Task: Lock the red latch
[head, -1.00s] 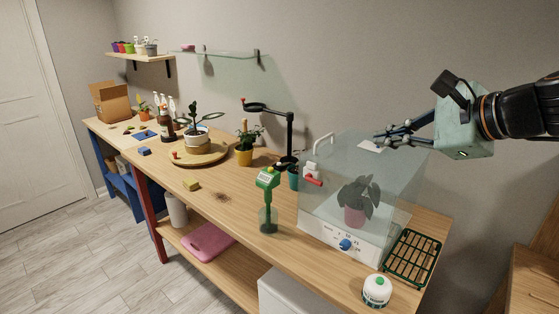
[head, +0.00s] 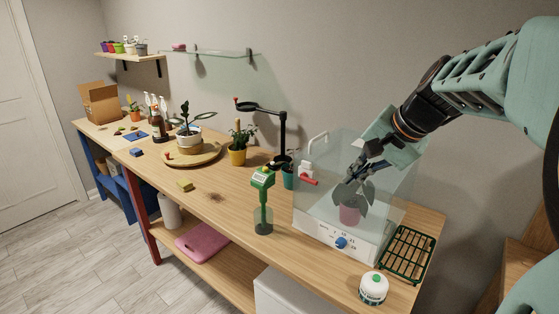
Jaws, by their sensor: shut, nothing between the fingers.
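The red latch (head: 308,180) is a small red lever at the upper left edge of the clear box (head: 318,208). It lies nearly level, beside a white mount (head: 306,168). The box has a white handle on top and a white base with a blue knob (head: 341,242). My gripper (head: 349,181) is shut and empty, its fingers pointing down and left. It overlaps the upper part of the box in the head view, to the right of the latch and apart from it. The potted plant (head: 350,213) inside the box is partly hidden behind my gripper.
A green-topped tool (head: 263,190) stands in a clear cup left of the box. A black lamp-like stand (head: 283,135) is behind. A green wire rack (head: 408,254) and a white canister (head: 373,288) are at the right end. Bench surface around the yellow block (head: 185,185) is mostly free.

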